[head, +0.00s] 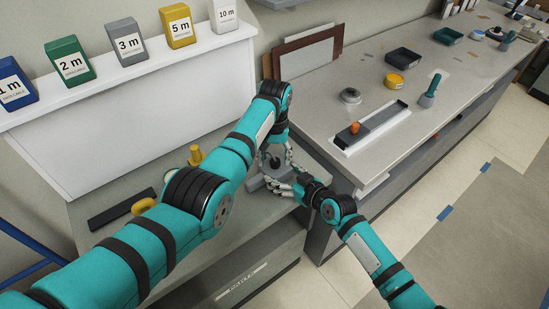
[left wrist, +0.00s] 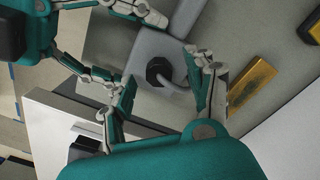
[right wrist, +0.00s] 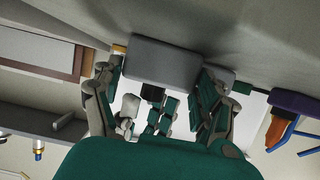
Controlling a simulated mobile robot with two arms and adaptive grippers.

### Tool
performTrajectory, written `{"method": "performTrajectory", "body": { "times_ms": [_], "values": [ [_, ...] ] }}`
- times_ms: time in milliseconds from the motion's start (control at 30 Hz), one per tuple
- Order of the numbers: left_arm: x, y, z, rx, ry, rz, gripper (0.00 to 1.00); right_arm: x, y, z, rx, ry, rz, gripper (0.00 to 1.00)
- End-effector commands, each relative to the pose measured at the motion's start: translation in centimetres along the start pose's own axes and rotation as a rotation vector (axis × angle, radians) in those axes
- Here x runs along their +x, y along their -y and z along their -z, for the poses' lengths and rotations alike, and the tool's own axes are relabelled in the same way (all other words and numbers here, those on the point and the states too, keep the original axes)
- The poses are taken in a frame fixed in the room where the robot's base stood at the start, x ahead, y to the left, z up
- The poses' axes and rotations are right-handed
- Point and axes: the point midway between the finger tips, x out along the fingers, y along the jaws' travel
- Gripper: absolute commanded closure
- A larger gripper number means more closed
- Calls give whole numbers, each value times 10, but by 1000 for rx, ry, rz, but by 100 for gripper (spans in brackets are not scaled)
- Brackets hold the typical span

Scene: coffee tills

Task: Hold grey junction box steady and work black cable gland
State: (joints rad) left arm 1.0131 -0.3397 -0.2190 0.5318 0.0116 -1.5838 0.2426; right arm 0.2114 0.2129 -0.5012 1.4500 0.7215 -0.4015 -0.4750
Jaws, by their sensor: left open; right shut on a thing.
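The grey junction box (left wrist: 148,45) stands over the low grey bench and fills the space between the fingers of my right gripper (right wrist: 158,75) in the right wrist view. My right gripper is shut on the box (right wrist: 165,58). The black cable gland (left wrist: 158,70) sits on the box, with a grey cable (left wrist: 182,77) curving out of it. It also shows below the box in the right wrist view (right wrist: 152,92). My left gripper (left wrist: 163,92) is open, its fingers on either side of the gland; I cannot tell whether they touch it. In the head view the fingers hide much of the box.
A yellow fitting (head: 197,155), a yellow oval piece (head: 144,206) and a black bar (head: 122,211) lie left on the low bench. A white shelf with labelled boxes (head: 70,60) stands behind. The right counter holds a tray with an orange knob (head: 355,128) and several bowls and tools.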

Motion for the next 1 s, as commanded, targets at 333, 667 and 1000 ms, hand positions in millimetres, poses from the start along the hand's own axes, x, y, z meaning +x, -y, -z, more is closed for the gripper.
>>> {"method": "performTrajectory", "body": {
  "times_ms": [333, 667, 1000],
  "values": [
    [-72, 0, 1, 0, -6, 0, 44, 0, 1, -1, 0, 2, 2, 77],
    [-109, 0, 0, 0, -2, 0, 44, 0, 1, -1, 0, 2, 2, 77],
    [-110, 0, 0, 0, -1, 0, 44, 0, 1, -1, 1, 2, 2, 16]
  ]
}}
